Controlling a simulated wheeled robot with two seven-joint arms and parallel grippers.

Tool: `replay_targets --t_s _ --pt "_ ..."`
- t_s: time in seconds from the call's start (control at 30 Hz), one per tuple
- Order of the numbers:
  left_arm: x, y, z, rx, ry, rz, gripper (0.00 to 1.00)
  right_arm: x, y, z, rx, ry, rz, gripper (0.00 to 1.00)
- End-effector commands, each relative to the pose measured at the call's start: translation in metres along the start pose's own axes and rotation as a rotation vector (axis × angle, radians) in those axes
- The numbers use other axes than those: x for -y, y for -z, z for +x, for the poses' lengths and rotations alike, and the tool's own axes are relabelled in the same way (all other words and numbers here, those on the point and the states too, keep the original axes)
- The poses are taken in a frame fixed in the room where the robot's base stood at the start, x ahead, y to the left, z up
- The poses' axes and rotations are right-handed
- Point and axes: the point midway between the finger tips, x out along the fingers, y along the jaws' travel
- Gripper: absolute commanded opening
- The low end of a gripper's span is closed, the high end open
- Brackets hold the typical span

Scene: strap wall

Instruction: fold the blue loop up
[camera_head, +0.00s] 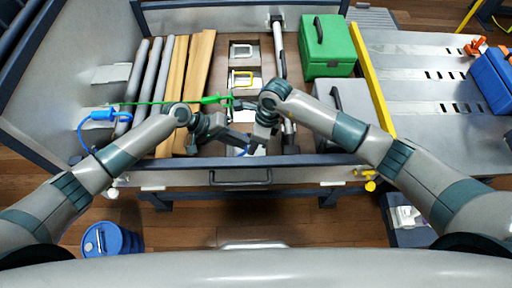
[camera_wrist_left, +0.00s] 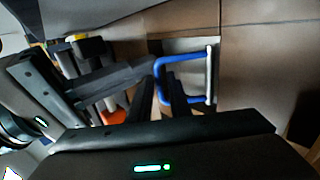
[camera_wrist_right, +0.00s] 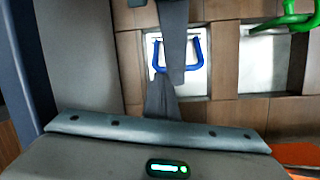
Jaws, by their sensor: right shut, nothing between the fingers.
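The blue loop (camera_wrist_right: 199,50) is a U-shaped bail on a pale plate (camera_wrist_right: 195,82) in a brown slatted panel. In the left wrist view the blue loop (camera_wrist_left: 182,57) joins a pale bar (camera_wrist_left: 210,75). In the head view only a bit of blue shows, mostly hidden by my grippers. My right gripper (camera_wrist_right: 170,78) is shut, its fingers crossing in front of the loop in its wrist view; whether they touch it is unclear. My left gripper (camera_head: 238,141) is beside it; dark fingers overlap in its wrist view, hiding its opening.
Yellow (camera_head: 242,78) and white (camera_head: 241,50) loops sit on plates farther back. A green part (camera_head: 215,99) with a green line lies behind my left wrist. Grey tubes (camera_head: 152,85) and wooden planks (camera_head: 198,80) lie left; a green case (camera_head: 326,45) stands right.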

Motion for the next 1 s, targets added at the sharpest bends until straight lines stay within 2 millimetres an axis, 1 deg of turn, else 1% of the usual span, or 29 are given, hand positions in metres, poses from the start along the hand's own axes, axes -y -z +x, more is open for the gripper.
replay_targets --t_s 0.03,0.5,1.0 --pt "-0.001 -0.002 0.002 0.005 -0.002 0.000 0.27 0.000 -0.005 -0.001 0.010 0.003 -0.004 0.00" --pt "-0.004 -0.002 0.000 0.006 -0.007 0.001 0.27 0.002 0.002 0.002 -0.004 0.004 0.003 0.00" --pt "-0.003 -0.002 0.000 0.006 -0.005 0.001 0.27 0.003 0.005 0.003 -0.009 0.005 0.006 0.00"
